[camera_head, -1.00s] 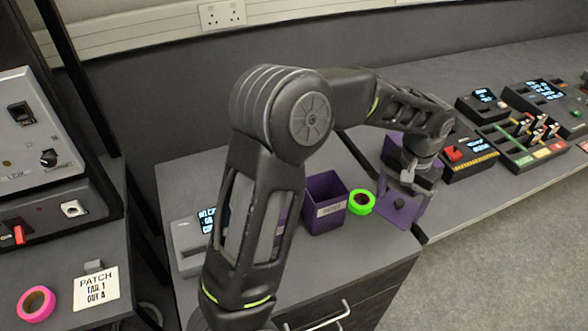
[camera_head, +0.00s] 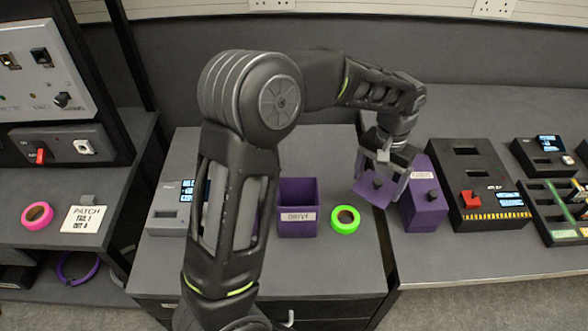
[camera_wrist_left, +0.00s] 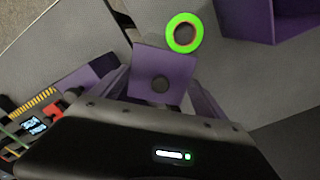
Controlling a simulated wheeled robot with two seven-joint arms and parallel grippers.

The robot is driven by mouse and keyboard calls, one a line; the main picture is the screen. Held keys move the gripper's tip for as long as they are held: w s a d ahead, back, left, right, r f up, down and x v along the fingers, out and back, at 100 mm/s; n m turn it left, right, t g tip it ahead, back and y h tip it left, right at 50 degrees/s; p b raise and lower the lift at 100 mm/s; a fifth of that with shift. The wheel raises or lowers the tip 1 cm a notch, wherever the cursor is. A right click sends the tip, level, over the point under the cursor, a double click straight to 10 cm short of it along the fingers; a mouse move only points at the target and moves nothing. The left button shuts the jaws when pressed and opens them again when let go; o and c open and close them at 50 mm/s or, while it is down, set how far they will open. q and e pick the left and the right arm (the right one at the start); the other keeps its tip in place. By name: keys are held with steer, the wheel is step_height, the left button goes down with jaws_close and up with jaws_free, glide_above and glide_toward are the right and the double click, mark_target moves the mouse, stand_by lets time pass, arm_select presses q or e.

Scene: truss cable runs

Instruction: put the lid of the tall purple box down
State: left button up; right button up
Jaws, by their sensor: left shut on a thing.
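My left gripper (camera_head: 386,172) is shut on a thin purple lid (camera_head: 371,192) with a dark round knob. It holds the lid tilted, at the right end of the near cabinet top; I cannot tell whether the lid touches anything. In the left wrist view, the lid (camera_wrist_left: 163,64) is between the fingers. A purple box with a dark knob (camera_head: 424,207) stands just right of the gripper, and part of it shows in the wrist view (camera_wrist_left: 88,75). An open purple box labelled DRIVE (camera_head: 298,222) stands left of the lid. My right gripper is not in view.
A green tape roll (camera_head: 345,219) lies between the DRIVE box and the lid. A black device with a red control (camera_head: 485,190) stands right of the knobbed box. A grey device (camera_head: 168,215) is at left. The cabinet top's front strip is clear.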

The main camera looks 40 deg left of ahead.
arm_select(q)
steer(key=shift+s, duration=0.1)
steer(key=a+m, duration=1)
steer(key=a, duration=1.4)
steer(key=shift+s+r+b, duration=0.3)
steer(key=shift+r+b, duration=0.1)
steer(key=shift+f, duration=0.1)
step_height(320, 180, down, 6)
steer(key=shift+f+p, duration=0.1)
steer(key=shift+p, duration=0.35)
